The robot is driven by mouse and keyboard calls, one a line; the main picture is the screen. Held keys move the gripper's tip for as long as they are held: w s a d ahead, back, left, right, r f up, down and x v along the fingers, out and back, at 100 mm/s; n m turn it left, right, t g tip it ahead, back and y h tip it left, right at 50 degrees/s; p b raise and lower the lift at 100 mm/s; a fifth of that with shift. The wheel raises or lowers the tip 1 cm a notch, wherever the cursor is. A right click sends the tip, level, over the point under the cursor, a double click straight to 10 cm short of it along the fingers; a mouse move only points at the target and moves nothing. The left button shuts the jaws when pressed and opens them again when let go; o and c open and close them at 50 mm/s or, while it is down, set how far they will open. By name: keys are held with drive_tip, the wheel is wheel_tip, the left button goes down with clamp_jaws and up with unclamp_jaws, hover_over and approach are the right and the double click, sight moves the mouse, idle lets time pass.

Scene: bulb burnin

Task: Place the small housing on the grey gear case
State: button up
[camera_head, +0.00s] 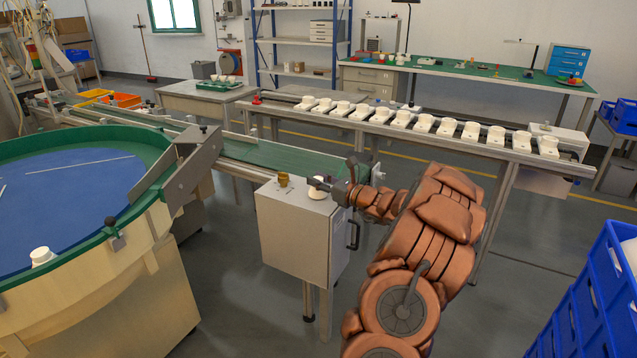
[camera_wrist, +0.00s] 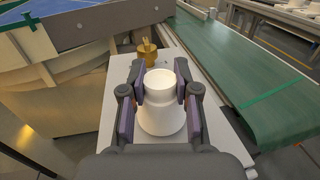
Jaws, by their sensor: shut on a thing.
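The small housing (camera_wrist: 163,108) is white, with a narrow neck and a wider body. My gripper (camera_wrist: 160,82) is shut on it, one finger on each side of the neck. In the head view my gripper (camera_head: 323,183) reaches in from the right over the grey gear case (camera_head: 291,237). The housing (camera_head: 317,193) shows there upright at the top of the case. The case's flat top (camera_wrist: 118,103) lies below the housing in the wrist view. I cannot tell whether the housing's base touches it.
A brass fitting (camera_head: 283,179) stands on the case top beside the housing. A green conveyor (camera_head: 270,155) runs just behind. A round blue-floored bowl (camera_head: 70,200) is at left. White housings line a rail (camera_head: 480,146) at the back. Blue crates (camera_head: 590,300) stand at right.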

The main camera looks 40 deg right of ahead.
drive_tip(key=shift+f, duration=0.35)
drive_tip(key=o, duration=0.9)
drive_tip(key=shift+r, duration=0.15)
